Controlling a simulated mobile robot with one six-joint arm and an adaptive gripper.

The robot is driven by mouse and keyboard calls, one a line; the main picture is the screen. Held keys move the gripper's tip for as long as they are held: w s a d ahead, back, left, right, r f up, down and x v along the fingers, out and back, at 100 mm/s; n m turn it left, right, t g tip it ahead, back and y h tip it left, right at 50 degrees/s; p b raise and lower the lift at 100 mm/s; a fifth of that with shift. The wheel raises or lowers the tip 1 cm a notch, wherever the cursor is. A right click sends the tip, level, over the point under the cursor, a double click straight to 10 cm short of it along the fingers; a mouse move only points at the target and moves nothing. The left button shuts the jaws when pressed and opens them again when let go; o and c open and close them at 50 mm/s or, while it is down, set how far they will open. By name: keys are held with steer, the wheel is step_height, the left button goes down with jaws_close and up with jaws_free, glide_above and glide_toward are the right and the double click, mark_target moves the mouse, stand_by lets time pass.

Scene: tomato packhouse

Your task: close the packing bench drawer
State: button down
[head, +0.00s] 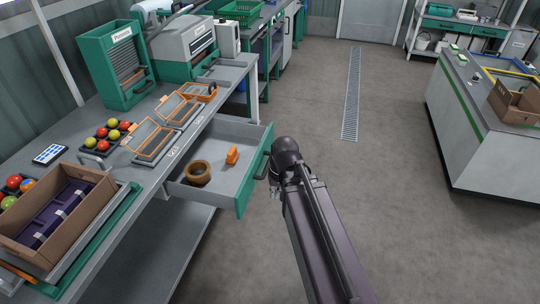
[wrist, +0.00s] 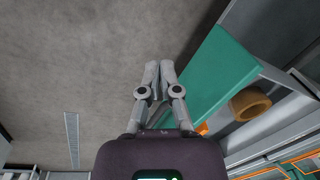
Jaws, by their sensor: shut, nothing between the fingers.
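The packing bench drawer (head: 225,190) stands open in the head view, pulled out to the right from under the bench top. Its green front (head: 248,192) carries a dark handle (head: 262,165). A brown tape roll (head: 198,172) and a small orange object (head: 232,154) lie inside. My arm's end is just right of the front, by the handle; it hides my fingers there. In the wrist view my gripper (wrist: 159,66) is shut and empty, beside the green drawer front (wrist: 212,75). I cannot tell whether it touches. The tape roll (wrist: 249,103) also shows there.
The bench top (head: 135,182) holds a cardboard box (head: 84,218), trays of tomatoes, orange-framed trays and a green machine (head: 112,62). A grey-and-green station (head: 475,135) stands at the right. The floor (head: 390,200) between is clear, with a drain grate (head: 352,95).

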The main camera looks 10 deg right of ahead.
steer(key=w+f+m+y+b, duration=0.1)
steer(key=w+f+y+b, duration=0.3)
steer(key=w+f+b, duration=0.2)
steer(key=m+t+y+b, duration=0.4)
steer(key=t+y+b, duration=0.55)
steer(key=b, duration=1.05)
glide_toward(267, 147)
steer(key=v, duration=0.6)
steer(key=shift+d+g+y, duration=0.2)
steer(key=shift+g+y, duration=0.05)
steer(key=shift+g, duration=0.1)
steer(key=shift+w+a, duration=0.1)
steer(key=shift+a, duration=0.1)
steer(key=x, duration=1.3)
steer(key=shift+w+a+f, duration=0.1)
steer(key=shift+w+a, duration=0.1)
steer(key=shift+a, duration=0.05)
steer(key=shift+w, duration=0.15)
